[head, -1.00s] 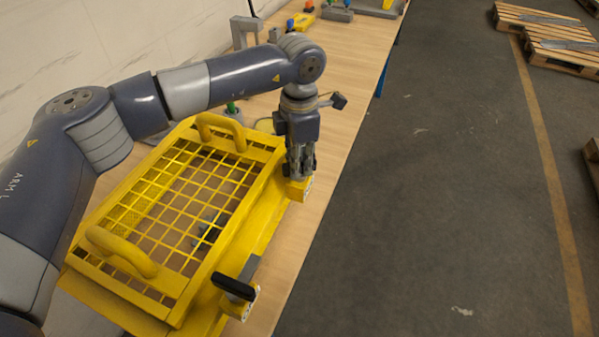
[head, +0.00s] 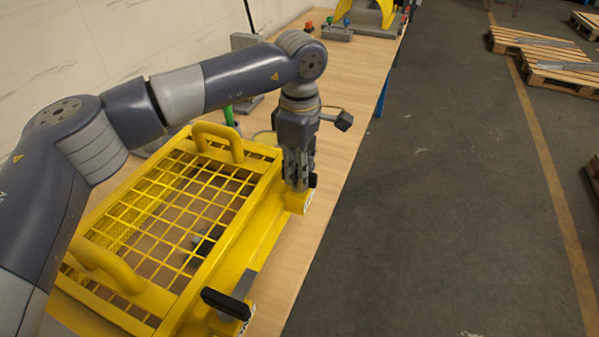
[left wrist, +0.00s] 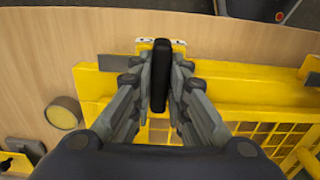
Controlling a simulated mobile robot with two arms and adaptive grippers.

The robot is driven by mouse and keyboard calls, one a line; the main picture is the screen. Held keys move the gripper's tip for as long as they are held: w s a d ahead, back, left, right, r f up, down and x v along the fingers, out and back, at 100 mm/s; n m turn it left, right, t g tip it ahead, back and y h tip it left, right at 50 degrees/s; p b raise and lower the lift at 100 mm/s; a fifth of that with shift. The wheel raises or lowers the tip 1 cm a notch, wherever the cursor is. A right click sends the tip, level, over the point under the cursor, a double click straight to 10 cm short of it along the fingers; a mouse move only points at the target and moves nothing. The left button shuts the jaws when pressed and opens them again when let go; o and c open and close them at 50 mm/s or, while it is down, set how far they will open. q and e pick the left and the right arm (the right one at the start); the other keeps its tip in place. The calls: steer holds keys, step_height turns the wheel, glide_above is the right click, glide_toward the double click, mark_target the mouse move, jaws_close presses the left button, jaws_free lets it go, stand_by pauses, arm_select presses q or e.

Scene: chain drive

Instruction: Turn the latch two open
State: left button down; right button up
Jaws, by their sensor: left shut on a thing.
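The yellow grid guard (head: 255,222) stands on the wooden table with two latches along its right side. The near latch has a black handle (head: 226,303) on a yellow block and is free of any gripper. The far latch sits on a yellow block (head: 299,201) at the far right corner. My left gripper (head: 298,187) points down over it. In the left wrist view the fingers are shut on its black handle (left wrist: 160,75), which stands between them along the picture's vertical. The fingers hide part of the far latch in the head view. My right gripper is not in view.
A round yellowish object (left wrist: 63,112) lies near the guard in the left wrist view. Pallets (head: 560,72) lie on the floor.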

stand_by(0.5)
arm_select(q)
steer(key=c, duration=1.6)
jaws_free()
steer(key=shift+o, duration=0.2)
step_height(320, 180, up, 12)
